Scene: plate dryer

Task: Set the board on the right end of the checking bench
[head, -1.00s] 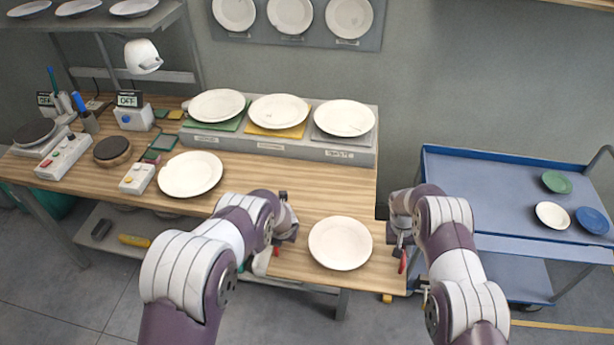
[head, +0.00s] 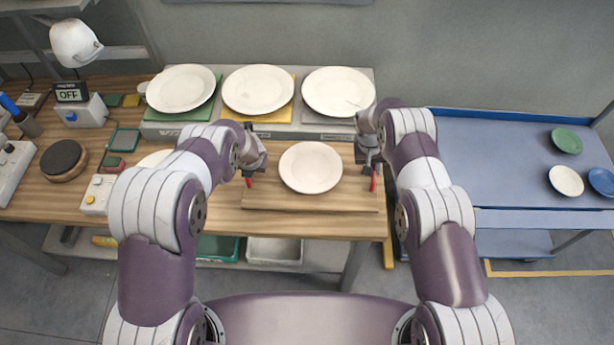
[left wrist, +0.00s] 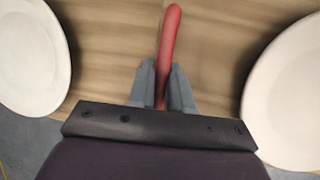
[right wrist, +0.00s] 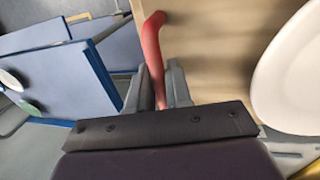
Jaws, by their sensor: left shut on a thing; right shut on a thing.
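The wooden board (head: 275,196) carries a white plate (head: 311,167) and is over the right end of the checking bench (head: 310,225). I cannot tell whether it touches the bench top. My left gripper (head: 248,178) is shut on the board's left red handle, clear in the left wrist view (left wrist: 168,50). My right gripper (head: 373,176) is shut on its right red handle, clear in the right wrist view (right wrist: 152,50). The plate sits flat on the board between the grippers.
Three plates stand on a stepped rack with green, yellow and grey pads (head: 257,90) behind the board. Another plate (head: 153,159) is partly hidden behind my left arm. A dark round disc (head: 63,160) lies further left. A blue cart (head: 490,150) stands right of the bench.

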